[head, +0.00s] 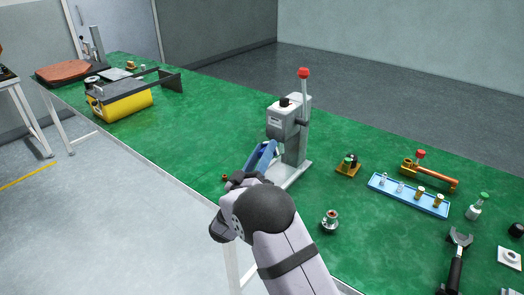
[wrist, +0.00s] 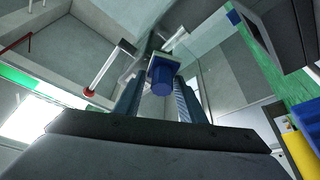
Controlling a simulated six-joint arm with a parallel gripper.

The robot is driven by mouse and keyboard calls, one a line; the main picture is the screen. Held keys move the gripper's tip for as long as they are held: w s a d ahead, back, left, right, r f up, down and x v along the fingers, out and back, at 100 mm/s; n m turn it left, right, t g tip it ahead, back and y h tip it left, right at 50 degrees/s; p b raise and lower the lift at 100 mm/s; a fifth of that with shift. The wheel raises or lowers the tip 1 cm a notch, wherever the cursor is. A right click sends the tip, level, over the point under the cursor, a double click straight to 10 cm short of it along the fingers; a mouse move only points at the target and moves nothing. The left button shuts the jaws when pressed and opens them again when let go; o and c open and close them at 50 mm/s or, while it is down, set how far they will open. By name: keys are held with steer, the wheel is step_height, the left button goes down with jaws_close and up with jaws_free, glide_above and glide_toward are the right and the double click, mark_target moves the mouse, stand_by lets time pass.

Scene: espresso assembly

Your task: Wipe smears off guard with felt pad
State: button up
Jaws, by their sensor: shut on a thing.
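The press (head: 289,130) stands on the green bench, with a blue, panel-like part (head: 262,156) tilted at its front left, which looks like the guard. My gripper (head: 238,179) is low in front of that part, and my arm partly hides the area. In the wrist view my gripper (wrist: 160,98) is shut on a small block with a blue round grip (wrist: 162,82), which appears to be the felt pad. I cannot tell whether the pad touches the guard. Smears are too small to make out.
The press's red-knobbed lever (head: 303,74) rises above it. To the right are a blue tray (head: 408,196) with small parts, an orange-brown handled tool (head: 430,173) and a portafilter-like tool (head: 456,262). A yellow box (head: 122,105) lies far left. The bench between box and press is clear.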

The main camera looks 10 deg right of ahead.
steer(key=shift+d, duration=0.1)
steer(key=shift+s+d, duration=0.75)
steer(key=shift+s, duration=0.05)
steer(key=shift+w+a, duration=1.1)
steer(key=shift+w+a+b, duration=0.4)
steer(key=shift+w+a, duration=0.4)
steer(key=shift+w, duration=0.05)
steer(key=shift+d, duration=0.1)
steer(key=shift+s+d+p, duration=0.4)
steer(key=shift+s+d, duration=0.55)
steer(key=shift+s, duration=0.15)
